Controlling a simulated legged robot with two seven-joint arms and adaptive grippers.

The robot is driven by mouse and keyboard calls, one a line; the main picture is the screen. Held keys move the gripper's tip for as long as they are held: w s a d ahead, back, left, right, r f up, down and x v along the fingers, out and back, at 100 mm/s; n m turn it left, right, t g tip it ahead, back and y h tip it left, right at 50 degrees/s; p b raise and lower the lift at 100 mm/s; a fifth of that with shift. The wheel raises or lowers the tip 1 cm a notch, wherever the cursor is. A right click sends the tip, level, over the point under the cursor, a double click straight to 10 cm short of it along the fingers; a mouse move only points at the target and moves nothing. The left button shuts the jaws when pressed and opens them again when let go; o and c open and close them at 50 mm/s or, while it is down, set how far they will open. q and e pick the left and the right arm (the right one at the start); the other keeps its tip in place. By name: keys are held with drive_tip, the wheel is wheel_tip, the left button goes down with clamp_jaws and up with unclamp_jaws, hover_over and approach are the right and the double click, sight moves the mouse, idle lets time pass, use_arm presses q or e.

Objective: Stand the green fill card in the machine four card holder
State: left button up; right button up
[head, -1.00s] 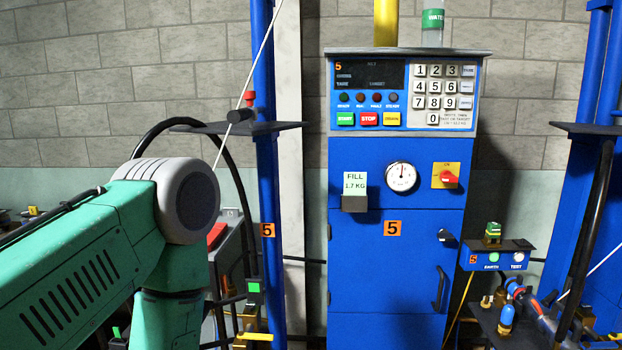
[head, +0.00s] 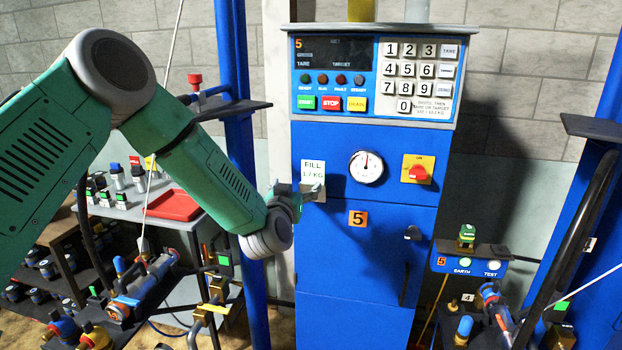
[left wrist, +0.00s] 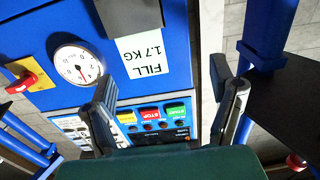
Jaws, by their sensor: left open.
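A pale fill card (head: 313,170) reading "FILL 1.7 KG" stands upright in a small grey holder on the front of the blue machine marked 5 (head: 358,250). In the left wrist view the card (left wrist: 143,58) appears upside down, with its dark holder (left wrist: 130,14) above it. My left gripper (head: 304,194) is at the card's lower part, partly hiding the holder. In the left wrist view my left gripper (left wrist: 165,86) is open, its fingers spread wide with the card showing between and beyond them. Contact cannot be told. No machine four card holder is identifiable. My right gripper is out of view.
A gauge (head: 366,167) and a red switch (head: 417,171) lie right of the card. The keypad panel (head: 374,76) is above. A blue post (head: 236,130) stands left. A grey table with a red tray (head: 170,205) and hose fittings is lower left. A small "4" label (head: 468,298) shows lower right.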

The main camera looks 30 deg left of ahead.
sight(315, 171)
use_arm(q)
drive_tip(key=x, duration=0.2)
drive_tip(key=shift+w+d, duration=0.1)
drive_tip(key=shift+w, duration=0.25)
drive_tip(key=w+d, duration=0.1)
drive_tip(key=w+d+r+p, duration=0.1)
drive_tip(key=w+d, duration=0.1)
drive_tip(key=shift+w+r, duration=0.25)
drive_tip(key=w+a, duration=0.2)
drive_tip(key=a, duration=0.1)
drive_tip(key=shift+w+a+f+p, duration=0.15)
drive_tip(key=shift+w+f+p, duration=0.1)
drive_tip(key=shift+f+p, duration=0.15)
drive_tip(key=shift+a, duration=0.2)
drive_tip(key=shift+s+d+r, duration=0.1)
drive_tip(key=shift+d+r, duration=0.05)
drive_tip(key=shift+d, duration=0.25)
drive_tip(key=c, duration=0.7)
drive_tip(key=shift+d, duration=0.4)
drive_tip(key=c, duration=0.4)
drive_tip(key=shift+d+r, duration=0.1)
drive_tip(key=shift+d, duration=0.2)
drive_tip(key=shift+c, duration=0.6)
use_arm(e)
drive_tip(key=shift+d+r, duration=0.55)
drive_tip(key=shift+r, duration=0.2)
